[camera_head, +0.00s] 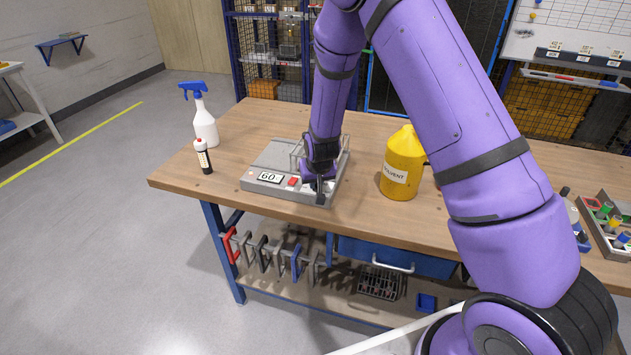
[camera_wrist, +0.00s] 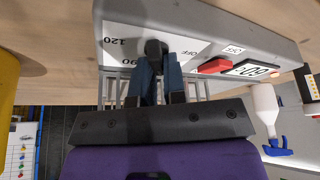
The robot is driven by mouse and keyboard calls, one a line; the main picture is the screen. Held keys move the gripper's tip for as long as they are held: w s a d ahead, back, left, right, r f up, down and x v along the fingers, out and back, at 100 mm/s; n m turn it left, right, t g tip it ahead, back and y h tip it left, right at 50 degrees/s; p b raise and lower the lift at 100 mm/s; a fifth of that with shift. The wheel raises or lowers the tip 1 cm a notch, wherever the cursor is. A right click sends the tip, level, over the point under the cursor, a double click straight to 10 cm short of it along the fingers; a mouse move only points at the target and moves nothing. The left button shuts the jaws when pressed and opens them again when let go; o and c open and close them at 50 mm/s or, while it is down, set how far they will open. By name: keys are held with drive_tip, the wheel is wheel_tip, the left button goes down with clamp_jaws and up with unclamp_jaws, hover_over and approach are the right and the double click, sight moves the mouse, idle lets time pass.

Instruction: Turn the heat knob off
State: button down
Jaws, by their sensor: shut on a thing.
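A grey box-shaped heating unit (camera_head: 262,160) stands on the workbench, with a display (camera_head: 270,177) reading 60 and a red switch (camera_head: 293,182) on its front panel. My gripper (camera_head: 320,185) is at the right part of that panel. In the wrist view, which is upside down, the dark heat knob (camera_wrist: 154,47) sits between the fingertips of my gripper (camera_wrist: 157,66), which is shut on it. The white dial plate (camera_wrist: 118,48) shows 120, 90 and OFF marks around the knob. The knob's pointer is hidden, so its setting cannot be read. The knob is hidden in the head view.
A spray bottle (camera_head: 204,122) and a small white bottle (camera_head: 203,157) stand left of the unit. A yellow solvent jug (camera_head: 403,160) stands to its right. The bench front between unit and jug is clear.

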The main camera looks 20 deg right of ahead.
drive_tip(key=shift+n+y, duration=0.5)
drive_tip(key=shift+n, duration=0.8)
drive_tip(key=shift+a, duration=0.1)
drive_tip(key=c, duration=1.2)
unclamp_jaws()
drive_tip(key=v, duration=1)
drive_tip(key=shift+s+r, duration=0.2)
drive_tip(key=shift+r, duration=0.15)
